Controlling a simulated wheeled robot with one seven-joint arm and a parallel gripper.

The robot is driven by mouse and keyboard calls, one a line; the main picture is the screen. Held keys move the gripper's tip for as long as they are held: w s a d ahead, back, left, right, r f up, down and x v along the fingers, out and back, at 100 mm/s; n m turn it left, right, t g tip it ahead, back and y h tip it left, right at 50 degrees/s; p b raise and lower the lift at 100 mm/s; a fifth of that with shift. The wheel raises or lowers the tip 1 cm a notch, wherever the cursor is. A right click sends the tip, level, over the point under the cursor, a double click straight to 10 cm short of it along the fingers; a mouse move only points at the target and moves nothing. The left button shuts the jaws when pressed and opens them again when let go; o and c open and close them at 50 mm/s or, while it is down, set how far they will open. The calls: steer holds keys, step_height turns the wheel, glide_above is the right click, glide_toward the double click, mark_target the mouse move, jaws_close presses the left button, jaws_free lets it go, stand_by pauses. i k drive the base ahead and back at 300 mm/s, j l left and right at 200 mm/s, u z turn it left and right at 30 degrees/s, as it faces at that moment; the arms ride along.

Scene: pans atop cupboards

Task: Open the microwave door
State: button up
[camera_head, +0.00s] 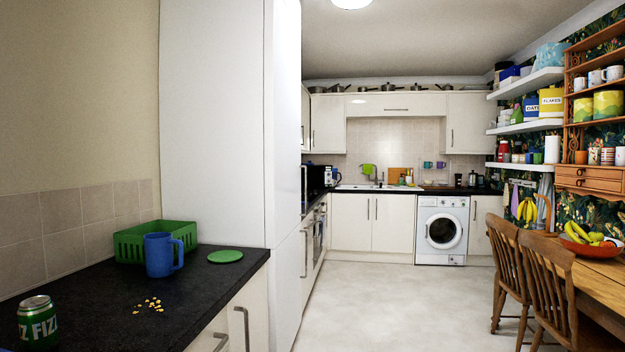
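I cannot make out a microwave for certain. A dark boxy shape (317,177) stands on the far left counter, just past the tall white cabinet, and is partly hidden by it. It is too small and too edge-on to tell what it is or whether it has a door. My gripper is not in view.
The tall white cabinet (215,120) blocks the left side. A near counter (90,315) holds a can (38,322), a blue mug (163,254) and a green basket (128,243). A washing machine (441,230) stands at the back. Chairs (553,280) stand right; the middle floor (400,300) is clear.

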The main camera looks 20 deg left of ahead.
mark_target(315, 173)
steer(key=i+u, duration=0.15)
steer(key=u, duration=0.2)
steer(key=i, duration=6.9)
steer(key=j, duration=0.05)
